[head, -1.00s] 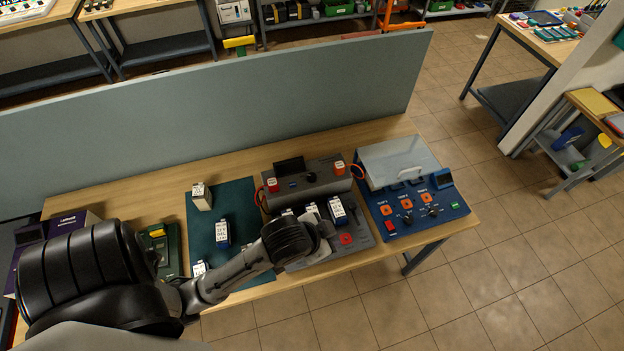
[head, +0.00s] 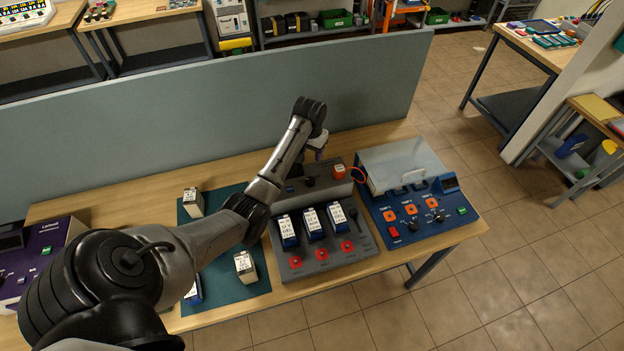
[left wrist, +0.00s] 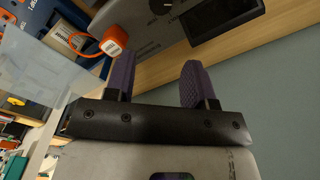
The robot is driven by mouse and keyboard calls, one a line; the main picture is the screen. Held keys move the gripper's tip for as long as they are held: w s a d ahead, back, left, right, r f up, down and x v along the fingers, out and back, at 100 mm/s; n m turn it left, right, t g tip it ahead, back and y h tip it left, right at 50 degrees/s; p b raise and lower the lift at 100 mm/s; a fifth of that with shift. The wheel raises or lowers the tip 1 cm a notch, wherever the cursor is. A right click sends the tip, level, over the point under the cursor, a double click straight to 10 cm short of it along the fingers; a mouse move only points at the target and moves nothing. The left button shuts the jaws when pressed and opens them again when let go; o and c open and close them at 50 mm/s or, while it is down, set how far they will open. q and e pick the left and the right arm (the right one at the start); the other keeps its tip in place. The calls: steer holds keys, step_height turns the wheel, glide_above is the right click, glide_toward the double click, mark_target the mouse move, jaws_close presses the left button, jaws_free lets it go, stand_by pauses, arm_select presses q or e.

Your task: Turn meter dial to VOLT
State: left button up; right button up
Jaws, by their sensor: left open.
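The meter is the raised grey console (head: 327,186) at the back of the grey battery station. A small black round dial (head: 309,181) sits on its front face; its pointer setting is too small to read. In the left wrist view a dark knob (left wrist: 160,6) shows at the top edge, on the grey console (left wrist: 130,14), beside a black screen (left wrist: 208,14). My left gripper (head: 317,152) hangs above the back of the console, behind the dial. In the left wrist view its two purple-grey fingers (left wrist: 156,78) are apart with nothing between them. My right gripper is out of view.
An orange plug (head: 339,171) with a red cable is at the console's right. Three batteries (head: 312,223) stand in the station. A blue tester (head: 425,218) with a clear lid (head: 397,163) stands right. More batteries (head: 245,266) are on the green mat (head: 232,289). A grey partition (head: 190,125) rises behind.

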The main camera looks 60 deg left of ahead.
mark_target(310, 180)
arm_select(q)
steer(key=f, duration=1.3)
steer(key=shift+s+d+f, duration=0.25)
steer(key=shift+s, duration=0.05)
steer(key=shift+c, duration=0.4)
steer(key=c, duration=0.6)
